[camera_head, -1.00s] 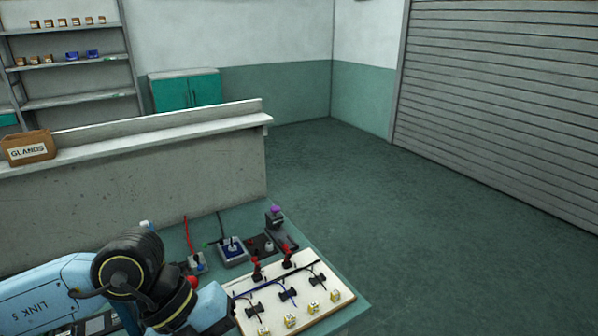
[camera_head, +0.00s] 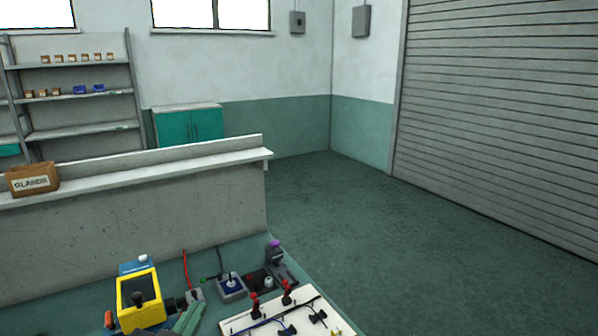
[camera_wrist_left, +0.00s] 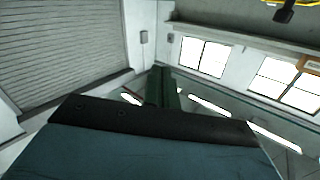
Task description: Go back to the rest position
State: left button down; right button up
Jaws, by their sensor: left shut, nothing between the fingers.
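My left gripper (camera_head: 188,316) shows only as a green fingertip part at the bottom edge of the head view, in front of the bench items. My right gripper is in neither view.
A yellow device (camera_head: 139,297) stands on the bench beside the left gripper. A ledge with a GLANDS box (camera_head: 33,179) runs behind. The floor at right is clear.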

pick_arm(q)
jog(key=s+a+f+n+g+y, duration=0.1)
jog(key=s+a+f+g, duration=0.25)
jog(key=f, duration=0.35)
jog(key=s+a+f+n+g+y, duration=0.1)
jog(key=s+a+f+g+y, duration=0.1)
jog(key=s+f+g, duration=0.85)
jog(key=s+f, duration=0.4)
jog(key=s, duration=0.3)
notch_tip(320, 180, down, 28)
jog(key=s+g+b, duration=0.1)
jog(key=b, duration=0.2)
jog(key=s+a+f+g+b, duration=0.1)
jog(key=s+a+f+b, duration=0.2)
jog(key=s+f, duration=1.3)
jog(key=shift+s+f+m+g+h, duration=0.3)
jog(key=shift+f+m, duration=0.1)
jog(key=shift+f, duration=0.35)
